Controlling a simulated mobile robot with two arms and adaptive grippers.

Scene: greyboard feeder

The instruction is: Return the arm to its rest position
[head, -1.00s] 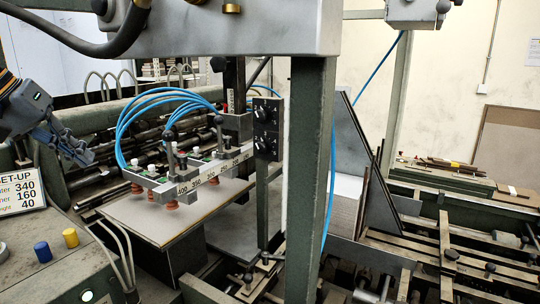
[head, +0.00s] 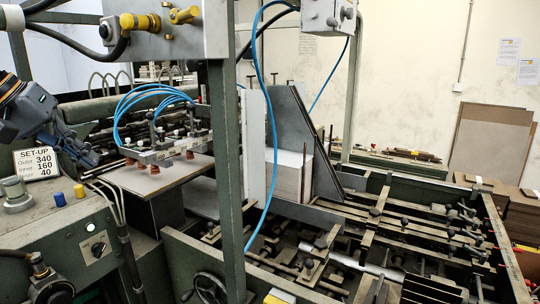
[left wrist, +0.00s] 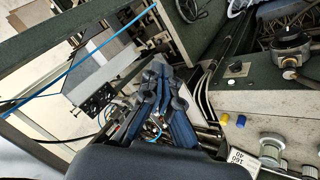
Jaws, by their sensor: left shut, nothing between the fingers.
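My left gripper (head: 84,152) reaches in from the left edge of the head view, in front of the machine's rollers and above the control cabinet. It is shut and empty. In the left wrist view its blue-grey fingers (left wrist: 155,85) lie together in the middle, with machine parts behind them. It holds and appears to touch nothing. My right gripper is in neither view.
A set-up sign (head: 36,162) stands close to my left gripper. The cabinet (head: 60,225) carries a blue and a yellow button. Suction cups with blue hoses hang over a grey board (head: 150,180). A green post (head: 226,180) crosses the middle.

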